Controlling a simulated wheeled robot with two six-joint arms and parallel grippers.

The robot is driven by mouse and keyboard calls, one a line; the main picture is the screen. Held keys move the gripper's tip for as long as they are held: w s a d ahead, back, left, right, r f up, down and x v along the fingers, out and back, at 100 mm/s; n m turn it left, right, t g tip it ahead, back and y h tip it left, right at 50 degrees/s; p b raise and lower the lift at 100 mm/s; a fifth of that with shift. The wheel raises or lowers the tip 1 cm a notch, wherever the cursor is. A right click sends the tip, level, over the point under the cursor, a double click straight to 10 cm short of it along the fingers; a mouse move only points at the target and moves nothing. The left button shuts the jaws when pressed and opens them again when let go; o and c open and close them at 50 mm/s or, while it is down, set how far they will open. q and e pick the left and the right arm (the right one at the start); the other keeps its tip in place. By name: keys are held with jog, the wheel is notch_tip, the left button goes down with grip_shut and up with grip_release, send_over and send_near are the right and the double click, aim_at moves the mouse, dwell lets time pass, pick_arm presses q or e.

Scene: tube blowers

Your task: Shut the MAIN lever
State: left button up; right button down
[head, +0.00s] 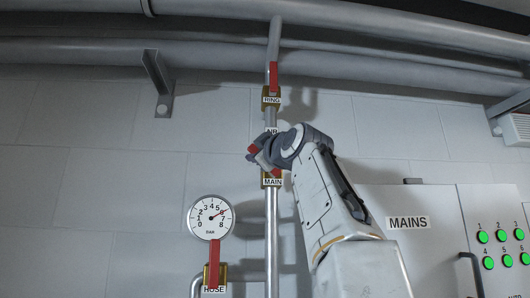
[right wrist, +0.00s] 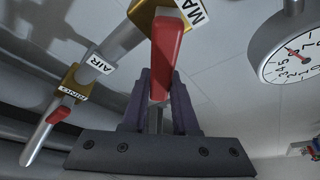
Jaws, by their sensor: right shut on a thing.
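The MAIN lever (right wrist: 167,45) is red and sits on a brass valve (right wrist: 150,12) with a partly cut-off MAIN label. In the right wrist view its free end lies between the two dark fingers of my right gripper (right wrist: 158,100), which is shut on it. The lever stands at an angle to the pipe, not in line with it. In the head view my right gripper (head: 262,157) is just above the MAIN label (head: 273,182) and hides much of the lever; red parts show around the fingers. My left gripper is not in view.
The RING lever (head: 273,77) is above, in line with the vertical pipe (head: 272,230). An AIR label (head: 271,131) lies between. A gauge (head: 211,217) and the HOSE lever (head: 214,262) are lower left. A MAINS cabinet (head: 430,260) stands at right.

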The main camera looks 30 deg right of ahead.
jog(key=n, duration=0.1)
jog(key=f+n+y, duration=0.1)
jog(key=shift+w+a+n+g, duration=0.2)
jog(key=shift+a+n+g, duration=0.1)
jog(key=shift+a+n, duration=0.1)
jog(key=shift+w+a+f+n+g+y+p, duration=0.15)
jog(key=shift+f+n+g+y+p, duration=0.3)
jog(key=shift+n, duration=0.7)
jog(key=shift+a+f+n+g+y, duration=0.15)
jog(key=shift+f+n+g, duration=0.15)
jog(key=shift+f+n, duration=0.6)
jog(key=shift+w+a+f+n+g+y+p, duration=0.1)
jog(key=shift+f+n+g+y+p, duration=0.2)
jog(key=shift+n, duration=1.05)
jog(key=shift+f, duration=0.15)
jog(key=c, duration=0.7)
grip_release()
jog(key=shift+s, duration=0.1)
jog(key=shift+s, duration=0.1)
